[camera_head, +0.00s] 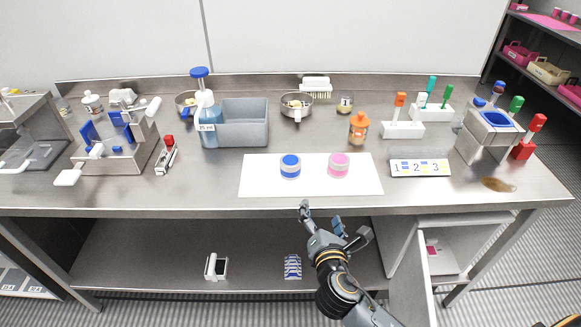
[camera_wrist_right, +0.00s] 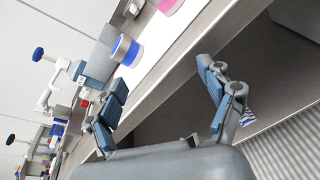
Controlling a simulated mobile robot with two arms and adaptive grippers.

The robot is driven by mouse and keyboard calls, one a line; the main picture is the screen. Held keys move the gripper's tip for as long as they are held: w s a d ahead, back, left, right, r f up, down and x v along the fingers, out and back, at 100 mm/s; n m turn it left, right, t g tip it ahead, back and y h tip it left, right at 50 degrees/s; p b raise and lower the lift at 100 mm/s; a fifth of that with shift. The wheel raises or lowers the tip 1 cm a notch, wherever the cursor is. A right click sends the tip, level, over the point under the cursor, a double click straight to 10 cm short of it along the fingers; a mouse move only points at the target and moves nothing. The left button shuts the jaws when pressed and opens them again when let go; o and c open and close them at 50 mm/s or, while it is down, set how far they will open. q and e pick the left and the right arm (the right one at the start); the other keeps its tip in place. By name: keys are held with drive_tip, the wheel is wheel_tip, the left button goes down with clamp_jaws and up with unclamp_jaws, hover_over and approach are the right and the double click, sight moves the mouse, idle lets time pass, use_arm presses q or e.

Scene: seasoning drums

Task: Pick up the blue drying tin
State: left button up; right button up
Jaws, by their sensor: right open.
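The blue drying tin (camera_head: 290,173), a short round tin with a blue lid and pale side, stands upright on a white mat (camera_head: 262,187) near the table's front edge. It also shows at the upper left of the right wrist view (camera_wrist_right: 130,56). My right gripper (camera_head: 322,214) is open and empty in front of the table edge, to the right of and nearer than the tin, not touching it. Its spread fingers also show in the right wrist view (camera_wrist_right: 162,78). My left gripper is not in view.
A pink-lidded tin (camera_head: 338,172) stands on the mat to the right of the blue one. A grey bin (camera_head: 244,124) and a blue bottle (camera_head: 208,127) stand behind to the left. A numbered block (camera_head: 420,168) lies to the right. The table's front edge (camera_head: 220,211) lies between gripper and tin.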

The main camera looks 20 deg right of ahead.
sight(293, 169)
drive_tip(key=w+a+r+n+t, duration=0.1)
drive_tip(key=w+n, duration=0.2)
drive_tip(key=w, duration=0.1)
drive_tip(key=w+r+n+t+y, duration=0.1)
drive_tip(key=w+n, duration=0.2)
drive_tip(key=w, duration=0.1)
drive_tip(key=w+a+r+n+y, duration=0.1)
drive_tip(key=w+n, duration=0.2)
drive_tip(key=w, duration=0.2)
drive_tip(key=shift+a+t, duration=0.35)
drive_tip(key=shift+t, duration=0.05)
drive_tip(key=w, duration=0.4)
drive_tip(key=shift+w+d+f, duration=0.25)
drive_tip(key=shift+s, duration=0.1)
drive_tip(key=c, duration=1.3)
